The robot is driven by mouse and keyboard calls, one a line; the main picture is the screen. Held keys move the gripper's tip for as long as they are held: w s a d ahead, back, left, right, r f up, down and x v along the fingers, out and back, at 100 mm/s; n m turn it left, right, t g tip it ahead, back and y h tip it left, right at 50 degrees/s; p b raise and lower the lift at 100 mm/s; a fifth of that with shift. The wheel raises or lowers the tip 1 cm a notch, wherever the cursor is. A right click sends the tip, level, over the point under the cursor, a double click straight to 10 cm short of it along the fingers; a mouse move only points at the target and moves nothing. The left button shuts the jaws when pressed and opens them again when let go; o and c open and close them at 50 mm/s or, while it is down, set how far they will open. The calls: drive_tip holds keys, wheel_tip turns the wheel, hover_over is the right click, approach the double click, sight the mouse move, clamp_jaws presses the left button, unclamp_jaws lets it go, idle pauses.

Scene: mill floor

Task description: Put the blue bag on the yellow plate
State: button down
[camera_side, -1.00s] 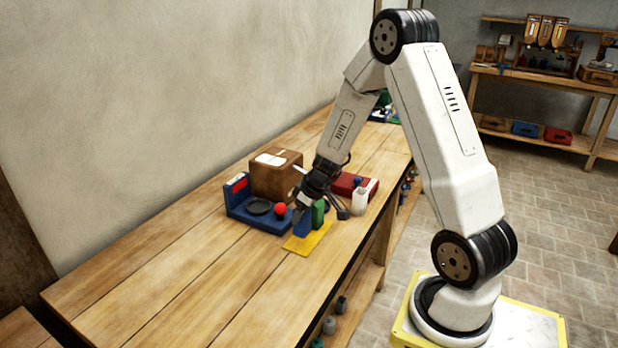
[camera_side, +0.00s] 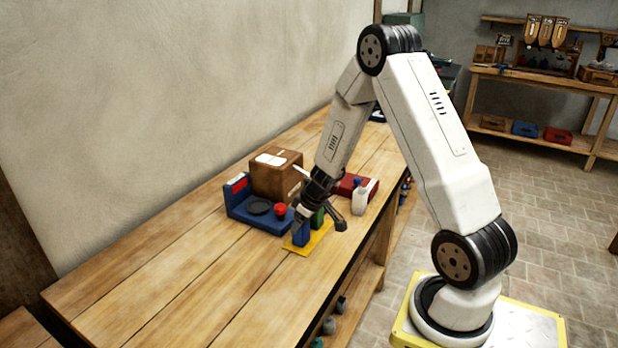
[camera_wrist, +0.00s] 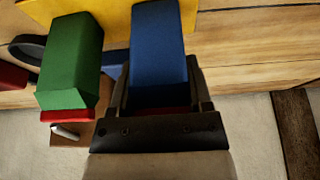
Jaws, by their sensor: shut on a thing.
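The blue bag (camera_side: 301,234) is upright in the jaws of my gripper (camera_side: 303,217). In the side view its lower end is over the left part of the yellow plate (camera_side: 320,240), and I cannot tell for sure whether it touches. In the wrist view the blue bag (camera_wrist: 158,50) sits between the two fingers (camera_wrist: 160,92), with the yellow plate (camera_wrist: 115,20) beyond its far end. A green bag (camera_wrist: 72,50) stands close beside the blue one, at the plate; in the side view my gripper partly hides this green bag (camera_side: 318,217).
The near left tabletop (camera_side: 170,290) is clear.

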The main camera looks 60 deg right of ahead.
drive_tip(key=shift+f, duration=0.1)
unclamp_jaws()
idle(0.3)
drive_tip(key=shift+v, duration=6.1)
drive_tip(key=shift+a, duration=0.15)
